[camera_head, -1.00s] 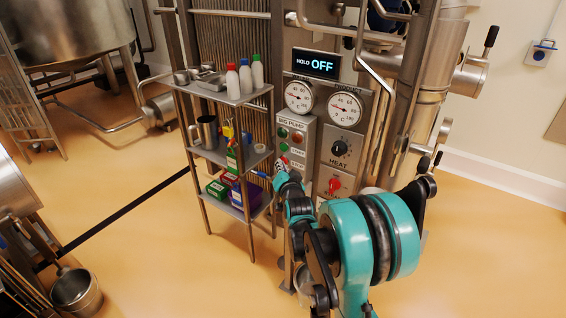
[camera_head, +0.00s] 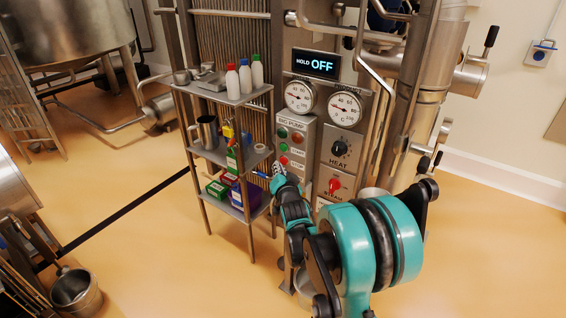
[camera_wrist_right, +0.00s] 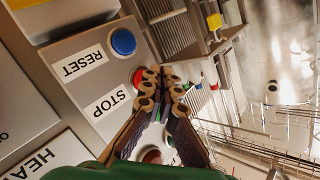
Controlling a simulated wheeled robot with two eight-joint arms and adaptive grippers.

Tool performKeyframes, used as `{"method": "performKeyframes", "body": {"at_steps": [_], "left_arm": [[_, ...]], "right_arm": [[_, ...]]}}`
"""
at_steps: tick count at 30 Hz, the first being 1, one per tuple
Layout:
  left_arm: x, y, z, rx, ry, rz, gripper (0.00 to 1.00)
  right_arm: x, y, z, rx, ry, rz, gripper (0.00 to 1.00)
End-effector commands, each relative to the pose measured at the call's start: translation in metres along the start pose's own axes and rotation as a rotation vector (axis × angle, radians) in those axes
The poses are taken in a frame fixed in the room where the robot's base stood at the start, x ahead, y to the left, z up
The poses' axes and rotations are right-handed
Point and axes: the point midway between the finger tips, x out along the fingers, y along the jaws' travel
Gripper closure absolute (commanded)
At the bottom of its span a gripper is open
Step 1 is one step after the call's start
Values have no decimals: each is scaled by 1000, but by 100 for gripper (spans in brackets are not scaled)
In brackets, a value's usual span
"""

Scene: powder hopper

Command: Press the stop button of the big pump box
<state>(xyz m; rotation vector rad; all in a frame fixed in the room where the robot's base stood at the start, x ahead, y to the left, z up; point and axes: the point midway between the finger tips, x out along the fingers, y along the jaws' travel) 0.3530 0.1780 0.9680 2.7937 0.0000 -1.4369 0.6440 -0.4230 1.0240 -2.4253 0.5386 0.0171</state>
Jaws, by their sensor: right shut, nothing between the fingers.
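The big pump box (camera_head: 297,130) is a grey panel on the machine's front, labelled BIG PUMP, with green and red round parts on its face. Its red stop button (camera_head: 284,160) is low on the left, just above my right gripper's tip. In the right wrist view the red stop button (camera_wrist_right: 138,76) sits beside a STOP label, partly covered by the fingers. My right gripper (camera_head: 278,169) is shut and empty. Its fingertips (camera_wrist_right: 162,74) overlap the button's edge in the wrist view; I cannot tell whether they touch it. My left gripper is not in view.
A blue button (camera_wrist_right: 122,41) with a RESET label is close to the stop button. A steel shelf rack (camera_head: 232,98) with bottles, a jug and boxes stands immediately left of the box. A HEAT knob (camera_head: 340,148) and a red knob (camera_head: 334,186) are to the right.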

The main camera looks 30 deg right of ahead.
Motion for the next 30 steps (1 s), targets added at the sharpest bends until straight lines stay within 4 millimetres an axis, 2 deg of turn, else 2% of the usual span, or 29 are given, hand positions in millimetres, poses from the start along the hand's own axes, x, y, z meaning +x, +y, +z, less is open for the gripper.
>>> {"method": "performKeyframes", "body": {"at_steps": [15,30], "left_arm": [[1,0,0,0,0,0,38],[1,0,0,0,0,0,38]], "right_arm": [[-32,-23,24,-2,-2,-1,100],[-35,-25,25,0,0,0,100]]}}
